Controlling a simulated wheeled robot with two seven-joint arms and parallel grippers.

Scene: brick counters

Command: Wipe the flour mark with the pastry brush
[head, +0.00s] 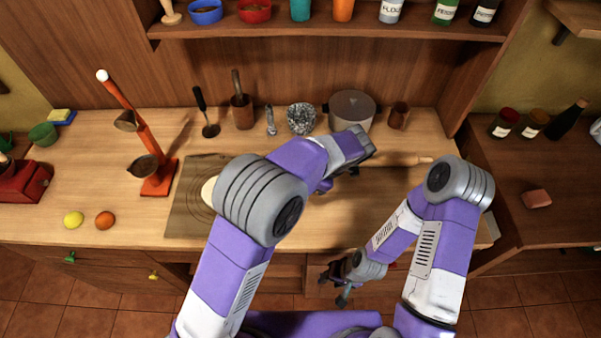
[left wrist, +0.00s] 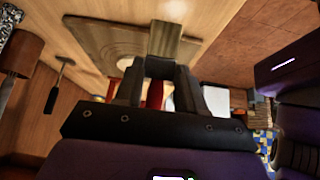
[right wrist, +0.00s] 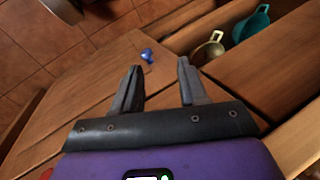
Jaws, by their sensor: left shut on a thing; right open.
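My left gripper (head: 362,158) is over the counter's right half, in front of the grey pot. In the left wrist view its fingers (left wrist: 158,72) are shut on the pastry brush, whose flat tan end (left wrist: 173,42) sticks out beyond them. In the head view the brush cannot be made out. A pale round patch, likely the flour mark (head: 208,191), lies on the brown board (head: 183,222), partly hidden by my left arm. The board with its rings also shows in the left wrist view (left wrist: 100,32). My right gripper (head: 334,284) is open and empty, low before the counter front (right wrist: 158,66).
An orange stand (head: 158,178) with hanging cups is left of the board. A lemon (head: 73,219) and an orange (head: 105,220) lie near the front edge. Counter between board and right arm is clear.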

